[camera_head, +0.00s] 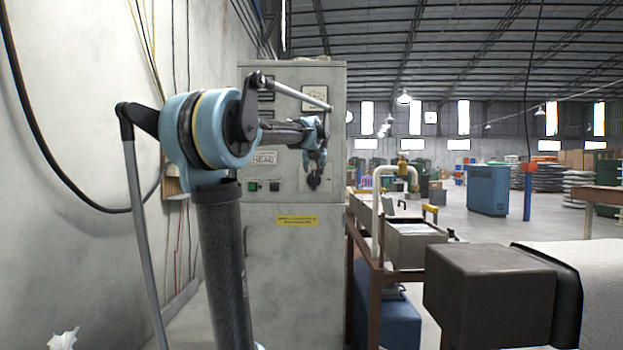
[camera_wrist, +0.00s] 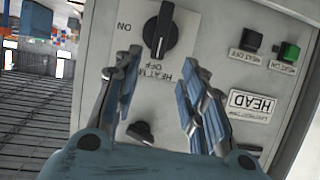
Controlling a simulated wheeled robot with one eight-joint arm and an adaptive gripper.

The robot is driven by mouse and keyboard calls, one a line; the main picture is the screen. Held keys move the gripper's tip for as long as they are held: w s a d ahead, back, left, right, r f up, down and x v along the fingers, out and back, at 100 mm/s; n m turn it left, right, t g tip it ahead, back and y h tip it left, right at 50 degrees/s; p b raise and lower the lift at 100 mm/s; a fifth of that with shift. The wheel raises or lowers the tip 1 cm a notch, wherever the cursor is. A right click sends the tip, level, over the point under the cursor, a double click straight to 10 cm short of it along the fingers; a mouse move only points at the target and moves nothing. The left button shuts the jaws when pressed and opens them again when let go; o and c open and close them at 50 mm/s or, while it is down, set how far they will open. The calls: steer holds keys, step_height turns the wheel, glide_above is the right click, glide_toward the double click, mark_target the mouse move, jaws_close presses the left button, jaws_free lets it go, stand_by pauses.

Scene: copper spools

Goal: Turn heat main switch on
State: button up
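The heat main switch (camera_wrist: 161,30) is a black rotary knob on a pale plate, at the top of the wrist view, which is upside down. Its bar lies nearly up and down in the picture, one end towards the OFF print; ON is printed to its left. In the head view, a dark knob (camera_head: 314,181) shows on the cabinet's plate, just below my gripper (camera_head: 316,150). In the wrist view, my gripper (camera_wrist: 162,60) is open and empty. Its two fingers are apart in front of the panel, with the knob beyond the fingertips. I cannot tell whether they touch the panel.
The grey control cabinet (camera_head: 270,250) has a black HEAT OFF button (camera_wrist: 252,39), a green HEAT ON button (camera_wrist: 288,51) and a smaller black knob (camera_wrist: 140,131). A pale wall (camera_head: 75,190) is to the left. A metal frame with troughs (camera_head: 415,243) stands right of the cabinet.

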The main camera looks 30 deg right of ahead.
mark_target(314, 174)
steer(key=x, duration=1.1)
